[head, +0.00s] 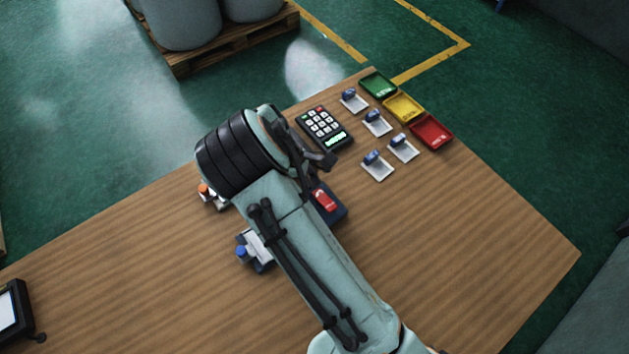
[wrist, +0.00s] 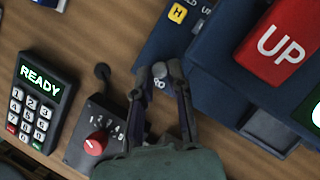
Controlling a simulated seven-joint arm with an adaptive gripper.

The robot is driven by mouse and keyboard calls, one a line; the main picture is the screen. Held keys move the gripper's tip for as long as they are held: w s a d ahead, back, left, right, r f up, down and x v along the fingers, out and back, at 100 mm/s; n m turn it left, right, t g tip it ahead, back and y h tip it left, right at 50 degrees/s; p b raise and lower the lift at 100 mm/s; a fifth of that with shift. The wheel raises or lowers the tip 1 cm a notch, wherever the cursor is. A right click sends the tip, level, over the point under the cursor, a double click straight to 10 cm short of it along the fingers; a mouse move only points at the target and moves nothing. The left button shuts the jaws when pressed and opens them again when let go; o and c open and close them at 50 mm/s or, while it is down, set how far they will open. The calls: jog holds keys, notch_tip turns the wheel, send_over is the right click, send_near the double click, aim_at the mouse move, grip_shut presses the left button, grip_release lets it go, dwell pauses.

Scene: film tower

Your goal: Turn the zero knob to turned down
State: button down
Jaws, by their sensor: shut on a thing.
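The zero knob (wrist: 159,70) is a small round grey knob on a dark blue panel (wrist: 160,41) in the wrist view. A partly covered label beside it shows only its end letters. My gripper (wrist: 158,73) has its two dark fingers on either side of the knob and is shut on it. Which way the knob points cannot be told. In the head view my gripper (head: 327,161) is low over the table, beside the keypad, and the knob is hidden.
A large red UP button (wrist: 283,42) stands close right of my gripper. A red dial (wrist: 95,143) and a black lever (wrist: 102,72) are to the left, near a keypad (wrist: 36,103) reading READY. Several small white trays and coloured bins (head: 403,107) lie farther back on the wooden table (head: 480,240).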

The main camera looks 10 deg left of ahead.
dwell(0.5)
jog(key=c, duration=1.1)
grip_release()
jog(key=shift+o, duration=0.2)
jog(key=v, duration=1.2)
